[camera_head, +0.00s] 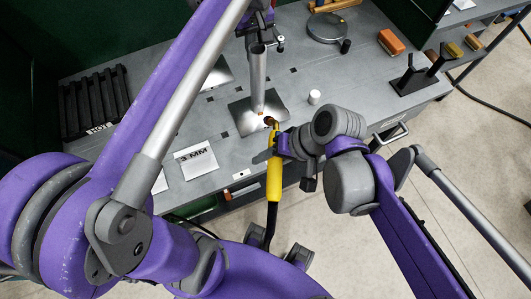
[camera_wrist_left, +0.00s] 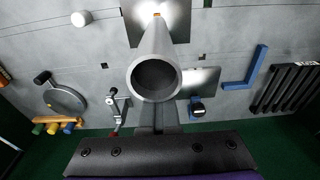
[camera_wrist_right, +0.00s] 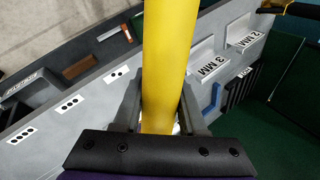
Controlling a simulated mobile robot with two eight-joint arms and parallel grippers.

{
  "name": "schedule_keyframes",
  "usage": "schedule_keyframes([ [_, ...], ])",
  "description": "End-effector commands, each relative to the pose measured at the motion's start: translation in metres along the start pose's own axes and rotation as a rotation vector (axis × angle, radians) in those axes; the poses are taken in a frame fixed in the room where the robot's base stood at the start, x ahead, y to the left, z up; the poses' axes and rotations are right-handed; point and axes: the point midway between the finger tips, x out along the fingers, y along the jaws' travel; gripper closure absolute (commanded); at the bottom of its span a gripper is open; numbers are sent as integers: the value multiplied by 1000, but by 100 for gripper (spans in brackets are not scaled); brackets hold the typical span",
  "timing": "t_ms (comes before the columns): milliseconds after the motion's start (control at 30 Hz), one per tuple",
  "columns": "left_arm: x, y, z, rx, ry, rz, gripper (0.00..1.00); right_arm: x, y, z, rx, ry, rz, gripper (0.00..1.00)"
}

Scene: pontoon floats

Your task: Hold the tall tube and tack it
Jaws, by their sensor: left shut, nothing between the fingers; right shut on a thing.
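The tall grey tube (camera_head: 257,82) stands upright on a shiny square plate (camera_head: 243,122) on the workbench. The left wrist view looks down into its open top (camera_wrist_left: 154,78). My left gripper (camera_head: 262,32) is at the tube's top end; in the left wrist view its shut fingers (camera_wrist_left: 158,116) show just behind the rim, with nothing between them. My right gripper (camera_head: 281,146) is shut on the yellow torch (camera_head: 274,178), which also fills the middle of the right wrist view (camera_wrist_right: 168,60). The torch's tip is near the tube's foot; contact cannot be told.
A white cylinder (camera_head: 314,97) stands right of the plate. A black slotted rack (camera_head: 95,100) is at the far left. A round grey disc (camera_head: 327,27), an orange block (camera_head: 391,41) and a black stand (camera_head: 412,80) are at the right.

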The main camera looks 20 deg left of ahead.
Motion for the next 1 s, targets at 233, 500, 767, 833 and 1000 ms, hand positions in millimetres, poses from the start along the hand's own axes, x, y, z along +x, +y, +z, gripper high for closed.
schedule_keyframes([
  [233,0,0,0,0,0,0,100,-1,0,0,1,0,-1,100],
  [500,0,0,0,0,0,0,86,0,0,0,1,0,-1,100],
  [767,0,0,0,0,0,0,68,0,0,0,1,0,-1,100],
  [833,0,0,0,0,0,0,68,0,0,0,1,0,-1,100],
  [1000,-5,0,0,0,0,0,68,0,0,0,1,0,-1,100],
])
